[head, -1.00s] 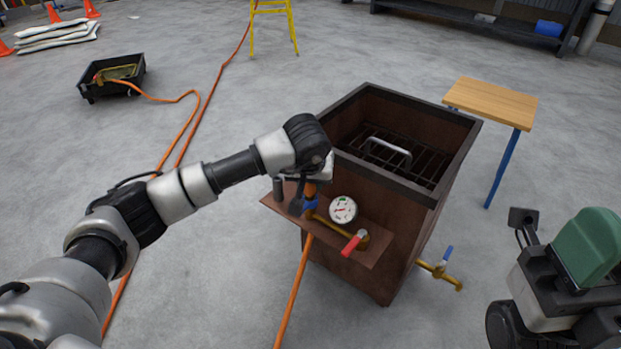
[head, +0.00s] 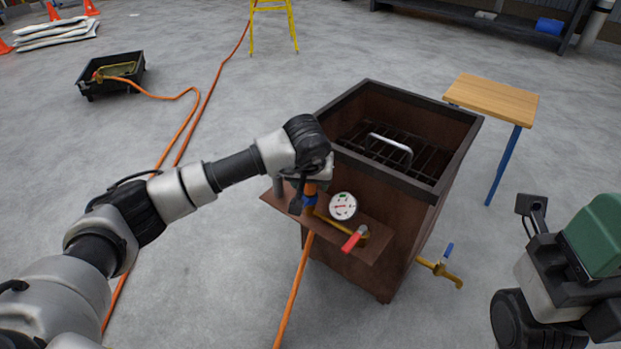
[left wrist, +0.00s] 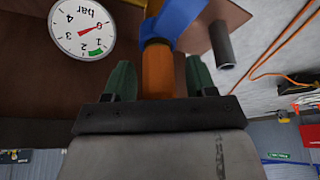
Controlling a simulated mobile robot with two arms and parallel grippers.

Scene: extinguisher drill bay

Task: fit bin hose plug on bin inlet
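The brown metal bin (head: 349,232) stands right of centre, with a side shelf (head: 278,200) that carries a brass inlet pipe (head: 329,223). My right gripper (head: 598,235) is at the lower right, partly cut off.
A pressure gauge (head: 343,206) and a red-handled valve (head: 354,239) are beside the plug. An orange hose (head: 293,290) runs down across the floor. A brass tap (head: 440,271) juts from the bin. A small wooden table (head: 492,98) stands behind right. A black tray (head: 110,84) lies far left.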

